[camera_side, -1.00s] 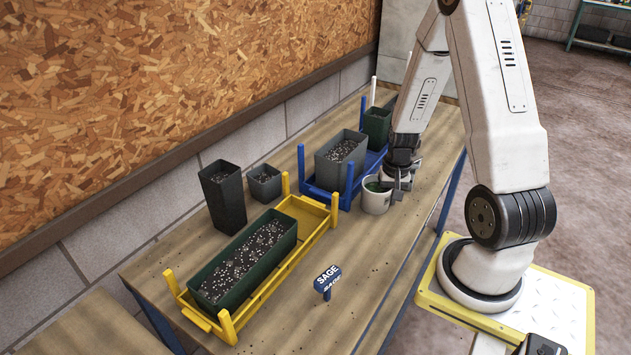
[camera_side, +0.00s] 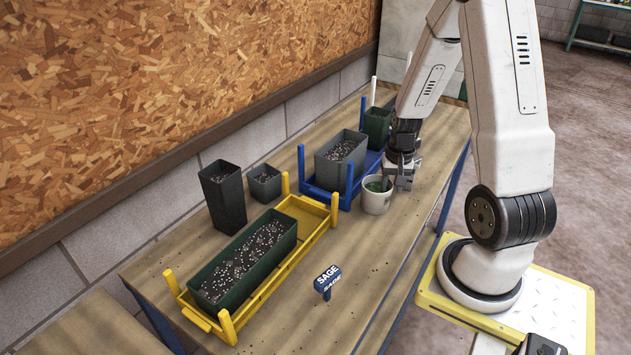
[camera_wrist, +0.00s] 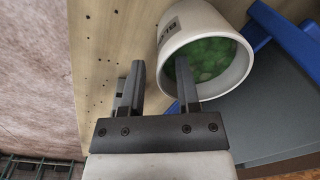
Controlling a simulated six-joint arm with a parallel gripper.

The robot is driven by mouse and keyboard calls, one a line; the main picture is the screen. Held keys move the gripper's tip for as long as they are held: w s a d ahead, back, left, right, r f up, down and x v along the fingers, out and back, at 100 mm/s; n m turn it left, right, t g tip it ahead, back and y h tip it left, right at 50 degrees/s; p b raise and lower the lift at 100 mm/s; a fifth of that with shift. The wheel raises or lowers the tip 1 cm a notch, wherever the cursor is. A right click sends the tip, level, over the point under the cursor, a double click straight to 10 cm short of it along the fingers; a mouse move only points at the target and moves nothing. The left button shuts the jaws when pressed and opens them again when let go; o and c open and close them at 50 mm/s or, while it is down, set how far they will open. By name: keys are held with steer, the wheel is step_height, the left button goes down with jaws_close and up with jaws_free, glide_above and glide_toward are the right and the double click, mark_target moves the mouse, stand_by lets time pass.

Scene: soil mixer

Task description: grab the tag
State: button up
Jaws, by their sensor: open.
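A dark blue tag (camera_side: 327,278) with white "SAGE" lettering stands upright on the bench near the front, right of the yellow carrier. It is not visible in the wrist view. My gripper (camera_side: 399,184) is well away from it, farther back along the bench at the white pot (camera_side: 375,203). The jaws are open, with no tag between them. In the wrist view, one finger of my gripper (camera_wrist: 158,65) is beside the white pot (camera_wrist: 198,22) and the other overlaps its mouth. I cannot tell whether they touch it.
The yellow carrier (camera_side: 318,215) holds a long dark green planter of soil. The blue carrier (camera_side: 313,190) holds a grey planter close to the white pot, which has green contents. A tall black pot (camera_side: 226,200) and a small grey pot (camera_side: 264,185) stand behind. Bench around the tag is clear.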

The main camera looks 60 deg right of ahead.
step_height(320, 180, up, 8)
steer(key=shift+s+r, duration=0.15)
steer(key=shift+r, duration=0.05)
stand_by(0.3)
steer(key=shift+d, duration=0.1)
stand_by(0.5)
steer(key=w+a+n+t, duration=0.1)
steer(key=w+a+n, duration=0.1)
steer(key=a+n, duration=0.4)
steer(key=w+a+n+t, duration=0.1)
steer(key=a+n, duration=0.4)
steer(key=a, duration=1.2)
steer(key=shift+w+a+n, duration=0.3)
steer(key=shift+w+n, duration=0.1)
steer(key=shift+w, duration=0.4)
steer(key=o, duration=0.5)
steer(key=shift+f, duration=0.1)
